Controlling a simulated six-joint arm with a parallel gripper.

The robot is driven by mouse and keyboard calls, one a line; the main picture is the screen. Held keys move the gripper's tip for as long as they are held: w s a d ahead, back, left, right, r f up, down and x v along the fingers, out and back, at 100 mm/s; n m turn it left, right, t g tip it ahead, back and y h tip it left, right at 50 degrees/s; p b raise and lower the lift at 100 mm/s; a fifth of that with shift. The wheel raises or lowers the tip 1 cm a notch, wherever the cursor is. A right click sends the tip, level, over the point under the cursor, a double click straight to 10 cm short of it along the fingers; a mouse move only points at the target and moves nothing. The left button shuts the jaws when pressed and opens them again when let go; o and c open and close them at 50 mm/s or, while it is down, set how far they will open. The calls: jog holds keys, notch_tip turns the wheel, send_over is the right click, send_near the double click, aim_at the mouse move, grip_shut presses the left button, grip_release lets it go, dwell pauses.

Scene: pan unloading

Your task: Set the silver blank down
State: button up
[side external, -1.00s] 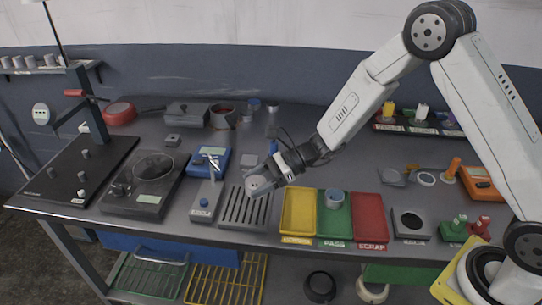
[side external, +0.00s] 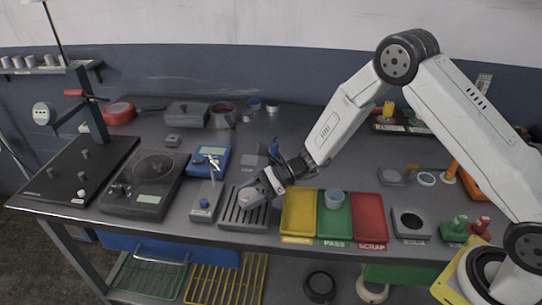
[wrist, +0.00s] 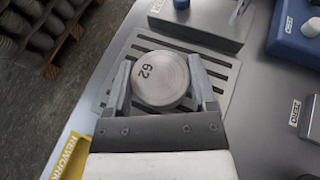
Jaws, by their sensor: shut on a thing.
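The silver blank (wrist: 158,82) is a round metal disc with "62" on its top face. My gripper (wrist: 159,70) is shut on it, one finger on each side. In the side external view my gripper (side external: 256,188) holds the blank (side external: 248,195) at the grey slotted plate (side external: 236,217), near the front of the bench. The slotted plate also shows around the blank in the wrist view (wrist: 218,70). The blank looks level and low over the slots. I cannot tell whether it touches them.
Right of the plate are a yellow tray (side external: 298,229), a green tray (side external: 334,228) holding a round grey piece, and a red tray (side external: 369,222). Left stands a grey block with a blue button (side external: 205,203), then a dark scale (side external: 146,198). A blue meter (side external: 210,160) sits behind.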

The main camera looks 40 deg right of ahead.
jog(key=shift+f, duration=0.2)
jog(key=shift+f, duration=0.15)
jog(key=o, duration=1.3)
jog(key=shift+d+r, duration=0.15)
jog(key=shift+r, duration=0.05)
jog(key=v, duration=1.1)
jog(key=shift+s+d+r, duration=0.15)
jog(key=shift+d, duration=0.2)
